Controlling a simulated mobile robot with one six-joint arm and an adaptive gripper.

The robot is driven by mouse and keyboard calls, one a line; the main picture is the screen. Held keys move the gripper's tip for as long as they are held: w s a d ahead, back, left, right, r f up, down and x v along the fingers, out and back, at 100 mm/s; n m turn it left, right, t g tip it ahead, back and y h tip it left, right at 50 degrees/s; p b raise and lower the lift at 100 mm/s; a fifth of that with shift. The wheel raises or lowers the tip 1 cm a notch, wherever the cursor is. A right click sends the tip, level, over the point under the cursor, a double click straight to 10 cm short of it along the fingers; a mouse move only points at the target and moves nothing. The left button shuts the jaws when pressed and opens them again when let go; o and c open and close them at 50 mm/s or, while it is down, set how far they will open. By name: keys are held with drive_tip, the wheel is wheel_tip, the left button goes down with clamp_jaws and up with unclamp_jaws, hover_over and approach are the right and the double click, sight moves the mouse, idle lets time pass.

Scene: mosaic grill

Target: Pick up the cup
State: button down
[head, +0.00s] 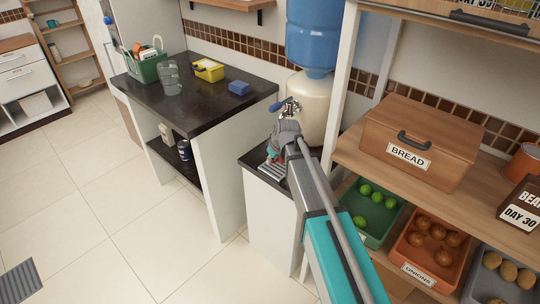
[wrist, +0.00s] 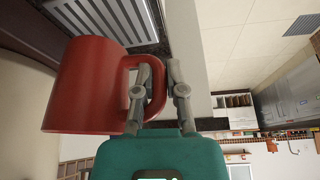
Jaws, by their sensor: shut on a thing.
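A red cup (wrist: 85,88) fills the left of the wrist view, with its handle toward my gripper (wrist: 160,78). My two fingers are closed on the handle, one finger passing through its loop. In the head view my arm reaches to the water dispenser, and my gripper (head: 283,135) is close in front of its tap. The cup is mostly hidden there behind my wrist. I cannot tell whether it touches the slatted tray below.
The dispenser has a blue bottle (head: 314,35) on a cream body (head: 312,105) and a slatted drip tray (head: 272,171). Right is a wooden shelf with a bread box (head: 420,140) and vegetable bins.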

drive_tip(key=s+d+r+p, duration=0.3)
drive_tip(key=s+r+p, duration=0.1)
drive_tip(key=s, duration=0.5)
drive_tip(key=shift+s+r, duration=0.35)
drive_tip(key=shift+r, duration=0.35)
drive_tip(key=shift+r+p, duration=0.1)
drive_tip(key=shift+p, duration=0.2)
drive_tip(key=shift+r, duration=0.25)
